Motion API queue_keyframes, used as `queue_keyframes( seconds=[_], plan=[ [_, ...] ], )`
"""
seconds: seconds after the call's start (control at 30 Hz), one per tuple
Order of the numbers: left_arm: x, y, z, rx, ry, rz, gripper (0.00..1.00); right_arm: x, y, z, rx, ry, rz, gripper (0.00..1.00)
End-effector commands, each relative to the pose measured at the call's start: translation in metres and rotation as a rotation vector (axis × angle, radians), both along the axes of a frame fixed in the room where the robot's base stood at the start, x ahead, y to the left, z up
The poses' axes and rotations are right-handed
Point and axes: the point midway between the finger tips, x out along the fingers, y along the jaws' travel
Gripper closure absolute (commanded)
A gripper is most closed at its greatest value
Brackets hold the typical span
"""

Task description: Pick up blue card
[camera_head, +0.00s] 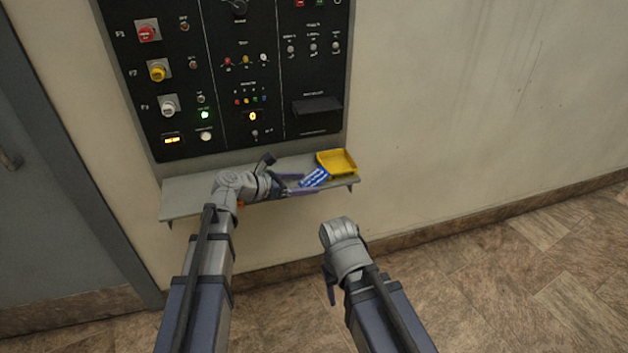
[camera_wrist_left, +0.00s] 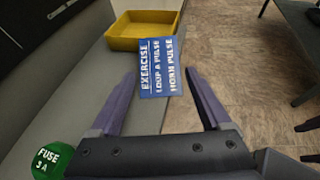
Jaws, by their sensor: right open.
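The blue card (camera_head: 314,178) with white lettering lies on the grey shelf, just in front of the yellow tray. In the left wrist view the card (camera_wrist_left: 161,60) reads "EXERCISE" and lies at the far end of the gap between my fingertips. My left gripper (camera_head: 304,184) is open, its two purple fingers spread on either side of the card's near end; it also shows in the left wrist view (camera_wrist_left: 160,75). I see no clear contact with the card. My right gripper (camera_head: 328,286) is open and empty, low in front of the wall and away from the shelf.
The yellow tray (camera_head: 337,163) stands at the shelf's right end. The grey shelf (camera_head: 185,200) sits under a black control panel (camera_head: 225,75) with knobs and lights. A green "FUSE 3 A" disc (camera_wrist_left: 50,160) is at lower left in the wrist view. The tiled floor (camera_head: 530,270) is open.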

Motion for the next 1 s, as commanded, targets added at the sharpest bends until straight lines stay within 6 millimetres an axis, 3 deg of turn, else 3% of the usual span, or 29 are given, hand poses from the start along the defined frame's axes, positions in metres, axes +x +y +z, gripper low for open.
queue_keyframes(
  seconds=[0.07, 0.57, 1.0],
  plan=[
    [-0.0001, 0.0001, -0.0001, 0.000, 0.000, 0.000, 0.29, 0.0000, 0.0000, 0.0000, 0.000, 0.000, 0.000, 0.43],
    [0.0000, 0.0002, 0.0000, 0.000, 0.000, 0.000, 0.85, 0.0000, 0.0000, 0.0000, 0.000, 0.000, 0.000, 0.43],
    [0.0000, 0.0002, 0.0099, 0.000, 0.000, 0.000, 0.86, 0.0000, 0.0000, 0.0099, 0.000, 0.000, 0.000, 0.43]
  ],
)
